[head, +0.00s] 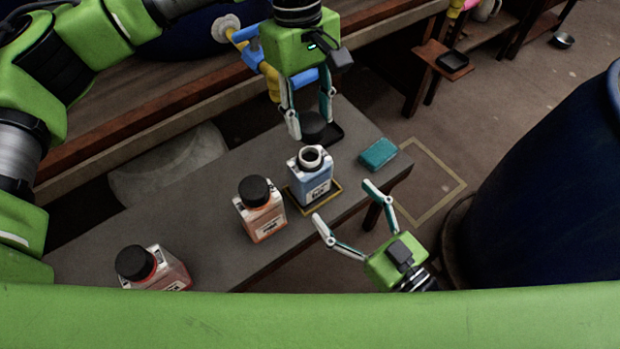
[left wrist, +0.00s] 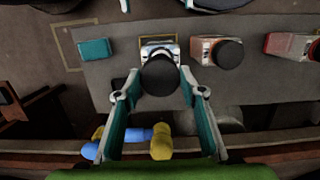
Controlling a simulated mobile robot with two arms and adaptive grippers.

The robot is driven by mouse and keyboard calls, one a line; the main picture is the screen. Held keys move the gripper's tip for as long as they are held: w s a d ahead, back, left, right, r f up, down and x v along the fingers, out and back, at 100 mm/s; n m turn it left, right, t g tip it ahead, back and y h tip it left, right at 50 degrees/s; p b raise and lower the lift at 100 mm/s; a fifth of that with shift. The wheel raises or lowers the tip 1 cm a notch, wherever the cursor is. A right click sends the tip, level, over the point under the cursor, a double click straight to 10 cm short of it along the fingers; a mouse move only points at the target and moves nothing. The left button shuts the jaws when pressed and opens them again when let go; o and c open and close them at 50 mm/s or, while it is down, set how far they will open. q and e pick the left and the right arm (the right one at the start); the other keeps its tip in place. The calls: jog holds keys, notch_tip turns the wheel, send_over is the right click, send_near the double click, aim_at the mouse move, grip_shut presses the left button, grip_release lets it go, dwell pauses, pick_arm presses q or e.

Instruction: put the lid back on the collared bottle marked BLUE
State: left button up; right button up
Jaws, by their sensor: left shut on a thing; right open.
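The collared bottle with blue contents (head: 312,187) stands upright on a yellow-edged mat (head: 334,190) on the grey bench. Its mouth is uncovered, with a pale collar ring (head: 311,158) on top; its label is too small to read surely. My left gripper (head: 312,112) is shut on a black lid (head: 313,124), held beyond the bottle and apart from it in the head view. In the left wrist view the lid (left wrist: 160,76) sits between the fingers and hides part of the bottle (left wrist: 157,43). My right gripper (head: 344,203) is open and empty, just right of the bottle.
An orange bottle (head: 264,222) and a red bottle (head: 172,273), both black-capped, stand to the left on the bench (head: 200,217). A teal block (head: 378,153) lies to the right. A dark tray (head: 334,133) lies behind the lid. A big blue vat (head: 550,190) stands at right.

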jog(key=x, duration=1.2)
jog(key=c, duration=1.7)
pick_arm(q)
send_over(311, 155)
jog(key=shift+w+a+f, duration=0.1)
jog(key=shift+f, duration=1.15)
jog(key=shift+w+a+f, duration=0.1)
jog(key=shift+f, duration=1.15)
jog(key=shift+f, duration=0.85)
jog(key=shift+f, duration=0.6)
